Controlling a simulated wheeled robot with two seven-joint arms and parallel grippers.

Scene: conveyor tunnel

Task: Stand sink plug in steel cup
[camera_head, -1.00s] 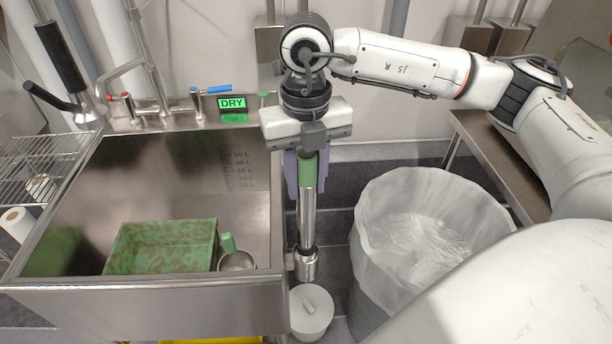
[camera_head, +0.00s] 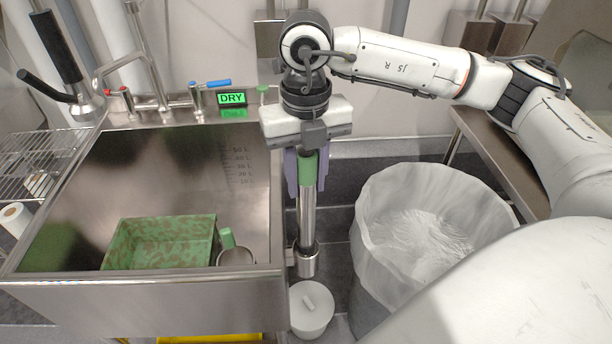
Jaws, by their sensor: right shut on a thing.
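The sink plug (camera_head: 308,208) is a tall steel tube with a green grip near its top. It hangs upright from my right gripper (camera_head: 306,172), whose pale purple fingers are shut around the green part. The steel cup (camera_head: 307,266) is a short cylinder at the right outer side of the sink. The plug's lower end meets the cup's mouth and looks to be at or inside its rim; how deep it sits I cannot tell. My left gripper is out of view.
The steel sink (camera_head: 150,292) is left of the cup, holding a green speckled box (camera_head: 165,238) and a small steel vessel with a green handle (camera_head: 233,250). A lined bin (camera_head: 435,185) stands right. A white lidded pail (camera_head: 311,309) is below the cup.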

